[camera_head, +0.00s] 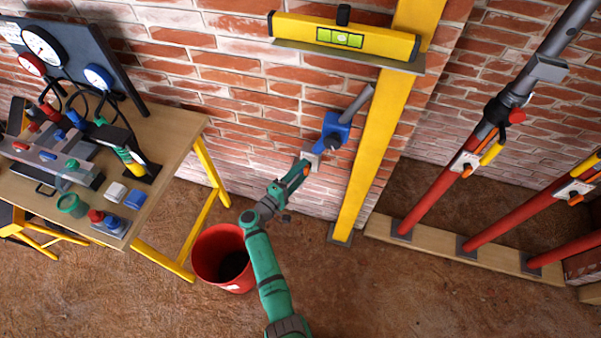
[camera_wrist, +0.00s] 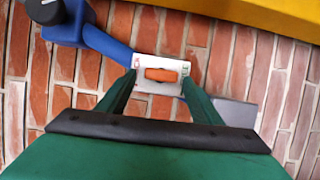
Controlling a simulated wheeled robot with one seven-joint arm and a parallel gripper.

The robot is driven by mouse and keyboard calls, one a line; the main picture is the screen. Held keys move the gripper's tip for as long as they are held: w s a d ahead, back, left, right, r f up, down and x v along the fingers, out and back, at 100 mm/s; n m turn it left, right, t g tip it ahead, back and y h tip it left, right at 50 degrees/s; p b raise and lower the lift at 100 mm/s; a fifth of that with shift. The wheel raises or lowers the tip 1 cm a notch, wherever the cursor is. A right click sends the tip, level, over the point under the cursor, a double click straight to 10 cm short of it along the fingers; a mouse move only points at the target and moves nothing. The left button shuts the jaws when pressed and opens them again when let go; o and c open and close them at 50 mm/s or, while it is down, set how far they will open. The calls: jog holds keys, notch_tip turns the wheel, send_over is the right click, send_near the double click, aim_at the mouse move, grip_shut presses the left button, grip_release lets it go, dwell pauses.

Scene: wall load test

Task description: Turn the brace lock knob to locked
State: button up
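The orange knob (camera_wrist: 161,75) sits on a white plate (camera_wrist: 143,66) at the end of a blue brace arm (camera_wrist: 104,42) against the brick wall. The knob's bar lies roughly level in the wrist view; the small marks on the plate are too small to read. My gripper (camera_wrist: 158,82) is open, with one green finger on each side of the knob and gaps visible between. Contact in depth cannot be told. In the head view my gripper (camera_head: 302,172) is just below the blue brace (camera_head: 335,132), and hides most of the plate and knob.
A yellow post (camera_head: 375,135) and level (camera_head: 345,38) are close beside the brace. Red props (camera_head: 440,196) with similar orange knobs stand at right. A red bucket (camera_head: 223,258) and cluttered workbench (camera_head: 170,135) are at left.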

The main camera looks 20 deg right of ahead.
jog(key=v, duration=1.1)
jog(key=shift+d+f, duration=0.1)
jog(key=shift+f, duration=0.05)
dwell(0.4)
